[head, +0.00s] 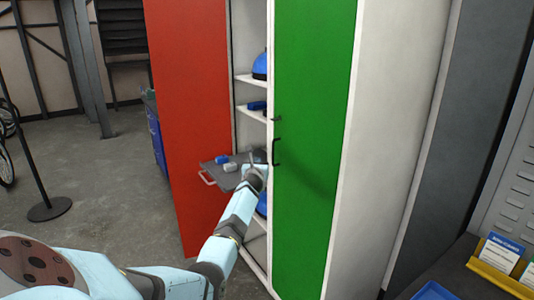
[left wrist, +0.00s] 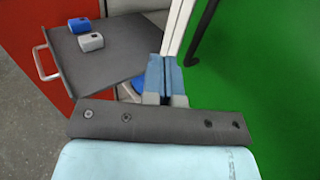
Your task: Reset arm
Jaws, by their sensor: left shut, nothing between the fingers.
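My left gripper (head: 257,168) reaches into the middle of the head view, at the cabinet opening beside the green door's edge. Its fingers (left wrist: 165,76) are shut together and empty in the left wrist view. The light blue left arm stretches from the lower left of the head view to the cabinet. A dark grey tray (head: 232,178) with a light handle sticks out between the doors, just left of the gripper. A blue block (left wrist: 80,25) and a white-grey block (left wrist: 90,42) lie on the tray. My right gripper does not show.
A tall cabinet has a red door (head: 190,120) standing open and a green door (head: 310,120) with a black handle (head: 275,152). Shelves inside hold blue things (head: 260,66). A stand base (head: 50,208) is at left. Grey floor between it and the red door is clear.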

